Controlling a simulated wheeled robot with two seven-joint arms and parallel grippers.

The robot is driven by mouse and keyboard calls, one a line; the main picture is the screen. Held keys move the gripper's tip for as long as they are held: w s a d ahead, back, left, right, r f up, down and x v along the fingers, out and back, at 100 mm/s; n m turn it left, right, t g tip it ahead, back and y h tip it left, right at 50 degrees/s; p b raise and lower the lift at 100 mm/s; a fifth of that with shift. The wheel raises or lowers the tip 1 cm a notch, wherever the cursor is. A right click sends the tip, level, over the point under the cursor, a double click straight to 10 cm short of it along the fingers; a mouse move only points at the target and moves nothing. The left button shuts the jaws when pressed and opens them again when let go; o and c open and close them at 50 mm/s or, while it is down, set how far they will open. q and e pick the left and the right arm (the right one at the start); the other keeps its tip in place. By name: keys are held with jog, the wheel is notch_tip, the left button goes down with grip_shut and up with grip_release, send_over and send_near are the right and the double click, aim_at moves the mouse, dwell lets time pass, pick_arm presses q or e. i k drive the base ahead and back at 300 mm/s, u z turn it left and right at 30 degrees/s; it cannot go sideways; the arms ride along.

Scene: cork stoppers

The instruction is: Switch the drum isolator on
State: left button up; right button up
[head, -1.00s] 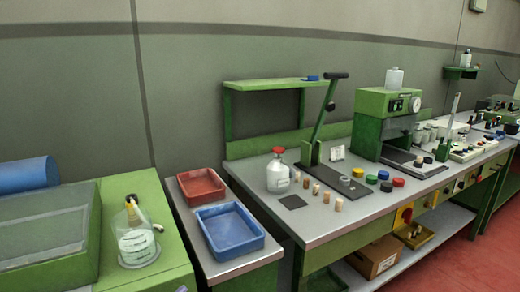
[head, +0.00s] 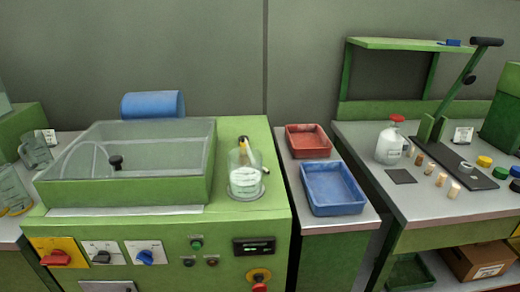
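A green machine (head: 225,220) with a clear-lidded box on top stands left of centre. On its front panel, at the lower left, is a red rotary handle (head: 56,258) on a yellow plate (head: 72,246); it looks like an isolator, and its handle lies roughly level. Beside it are a black knob (head: 101,257) and a blue knob (head: 146,257), each on a white plate. The labels are too small to read. Neither of my grippers is in view.
The panel also has a green button (head: 196,243), a dark display (head: 254,247) and a red knob on yellow (head: 259,280). A glass vessel (head: 244,180) stands on top. A red tray (head: 308,141) and blue tray (head: 333,188) are to the right, then a bench with a bottle (head: 391,145) and corks.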

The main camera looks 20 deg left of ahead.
aim_at(57, 258)
jog(key=u, duration=2.25)
